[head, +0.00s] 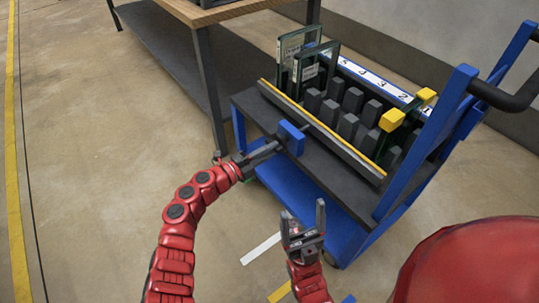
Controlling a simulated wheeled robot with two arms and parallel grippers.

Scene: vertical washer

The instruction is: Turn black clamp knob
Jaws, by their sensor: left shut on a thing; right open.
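My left gripper (276,147) reaches in from the left, over the front of the cart. It is shut on a small blue block-like piece (291,132), which has a dark part on its near right side. I cannot tell whether that dark part is the black clamp knob, and no other knob can be made out clearly. The gripper's fingertips partly hide the piece. My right gripper (303,212) is lower in the picture, in front of the cart. It is open and empty, with its fingers pointing up.
The blue-framed cart (412,165) carries a rack with several dark blocks (352,100), framed glass panels (291,52) and yellow-capped posts (392,119). A yellow-edged rail (322,132) runs along its front. A wooden-topped table (215,10) stands behind left. The floor at left is clear.

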